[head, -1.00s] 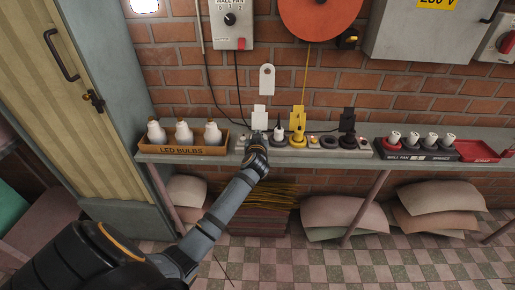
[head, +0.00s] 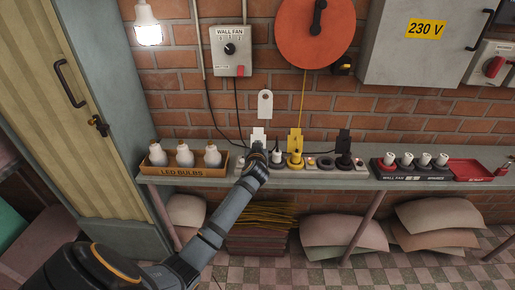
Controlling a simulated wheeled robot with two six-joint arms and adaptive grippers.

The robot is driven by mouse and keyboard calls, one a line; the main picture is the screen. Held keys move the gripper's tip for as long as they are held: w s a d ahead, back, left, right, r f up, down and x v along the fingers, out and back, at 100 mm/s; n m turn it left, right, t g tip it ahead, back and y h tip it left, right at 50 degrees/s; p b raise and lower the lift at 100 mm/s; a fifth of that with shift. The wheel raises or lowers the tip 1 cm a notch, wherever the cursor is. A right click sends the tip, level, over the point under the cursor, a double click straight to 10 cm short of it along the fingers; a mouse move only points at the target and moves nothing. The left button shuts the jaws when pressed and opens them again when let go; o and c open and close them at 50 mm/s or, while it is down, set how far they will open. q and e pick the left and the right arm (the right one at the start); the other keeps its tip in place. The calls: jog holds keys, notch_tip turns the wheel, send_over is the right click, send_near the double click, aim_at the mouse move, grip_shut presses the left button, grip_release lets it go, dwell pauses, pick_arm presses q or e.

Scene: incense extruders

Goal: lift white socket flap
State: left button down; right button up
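A power strip (head: 310,164) with several sockets lies along the shelf. My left gripper (head: 257,151) is at the white plate's socket, just in front of and below the plate, and hides that socket and the plate's lower part. Its fingers are too small and dark to tell open from shut, or whether they touch the flap. My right gripper is not in view.
A white plug (head: 277,155) stands close to my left gripper's right. A box of LED bulbs (head: 188,171) is to its left. A black tray of bulbs or fuses (head: 416,170) and a red tray (head: 470,170) are at right. Cords hang down the brick wall.

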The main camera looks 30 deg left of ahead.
pick_arm(q)
jog(key=shift+w+r, duration=0.15)
jog(key=shift+r, duration=0.1)
jog(key=shift+f, duration=0.1)
jog(key=shift+s+f+b, duration=0.2)
jog(key=shift+f+b, duration=0.15)
jog(key=shift+f, duration=0.1)
jog(key=shift+w+a+r, duration=0.3)
jog(key=shift+w+a, duration=0.1)
jog(key=shift+w, duration=0.3)
jog(key=shift+w+a+r, duration=0.25)
jog(key=shift+w+a, duration=0.15)
jog(key=shift+w, duration=0.25)
jog(key=shift+b, duration=0.3)
